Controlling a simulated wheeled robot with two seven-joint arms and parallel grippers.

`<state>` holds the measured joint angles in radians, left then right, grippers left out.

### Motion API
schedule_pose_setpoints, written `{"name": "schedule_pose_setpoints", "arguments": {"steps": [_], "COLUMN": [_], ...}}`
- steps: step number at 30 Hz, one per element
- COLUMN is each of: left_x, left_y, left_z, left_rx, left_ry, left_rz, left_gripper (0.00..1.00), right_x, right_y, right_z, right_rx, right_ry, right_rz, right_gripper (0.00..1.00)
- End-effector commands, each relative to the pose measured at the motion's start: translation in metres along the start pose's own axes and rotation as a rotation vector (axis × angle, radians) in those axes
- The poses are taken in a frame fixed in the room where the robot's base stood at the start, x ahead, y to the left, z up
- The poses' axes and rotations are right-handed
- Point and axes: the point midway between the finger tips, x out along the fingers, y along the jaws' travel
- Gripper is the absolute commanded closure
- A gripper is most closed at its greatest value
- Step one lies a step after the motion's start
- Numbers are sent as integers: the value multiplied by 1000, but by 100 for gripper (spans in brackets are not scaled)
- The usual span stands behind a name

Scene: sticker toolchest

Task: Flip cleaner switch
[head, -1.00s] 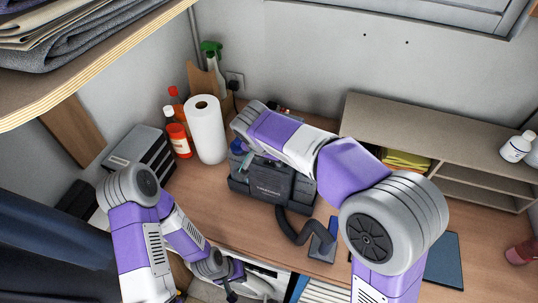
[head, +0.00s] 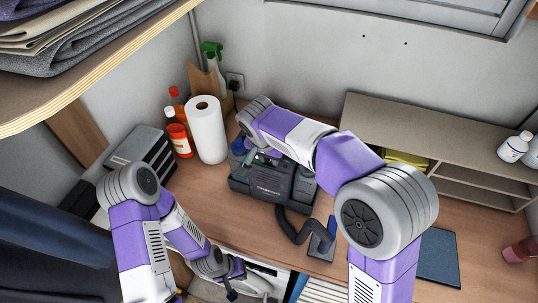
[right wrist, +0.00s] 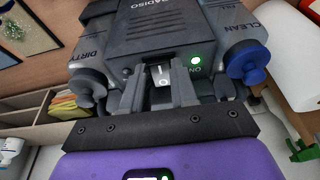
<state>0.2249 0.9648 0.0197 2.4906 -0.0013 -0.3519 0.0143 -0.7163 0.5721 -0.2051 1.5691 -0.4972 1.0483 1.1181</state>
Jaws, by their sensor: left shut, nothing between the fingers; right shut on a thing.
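The dark grey cleaner (head: 270,183) stands on the wooden desk, its hose trailing to the front right. In the right wrist view, its small black-and-white rocker switch (right wrist: 160,74) is beside a lit green light (right wrist: 195,60) labelled ON. My right gripper (right wrist: 159,92) is at the switch, its fingers on either side, shut on it. My left gripper (head: 231,293) is shut and empty, low at the desk's front edge, away from the cleaner.
A paper towel roll (head: 206,130), bottles (head: 179,139) and a grey box (head: 140,150) stand left of the cleaner. A low shelf unit (head: 400,128) is at the back right. The blue cap (right wrist: 248,62) and grey cap (right wrist: 88,88) flank the switch.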

Motion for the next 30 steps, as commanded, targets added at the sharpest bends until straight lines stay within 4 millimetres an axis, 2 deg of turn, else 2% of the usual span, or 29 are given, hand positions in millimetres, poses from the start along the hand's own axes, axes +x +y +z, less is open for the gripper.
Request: {"name": "schedule_pose_setpoints", "arguments": {"steps": [1, 9, 21, 22, 26, 30], "left_x": [-7, -6, -6, -6, -6, -6], "left_y": [3, 2, 2, 2, 2, 2], "left_z": [0, 0, 0, 0, 0, 0], "left_rx": [0, 0, 0, 0, 0, 0], "left_ry": [0, 0, 0, 0, 0, 0], "left_rz": [0, 0, 0, 0, 0, 0], "left_gripper": [100, 100, 100, 100, 100, 100], "right_x": [-3, -2, -3, -3, -3, -3], "right_y": [0, 0, 0, 0, 0, 0], "right_z": [-4, -9, -8, -8, -8, -8], "right_rx": [7, 3, -1, 0, -1, -1], "right_ry": [-48, -217, -241, -241, -241, -240], "right_rz": [1, -1, -3, -3, -3, -2], "right_gripper": [100, 100, 100, 68, 48, 47]}}
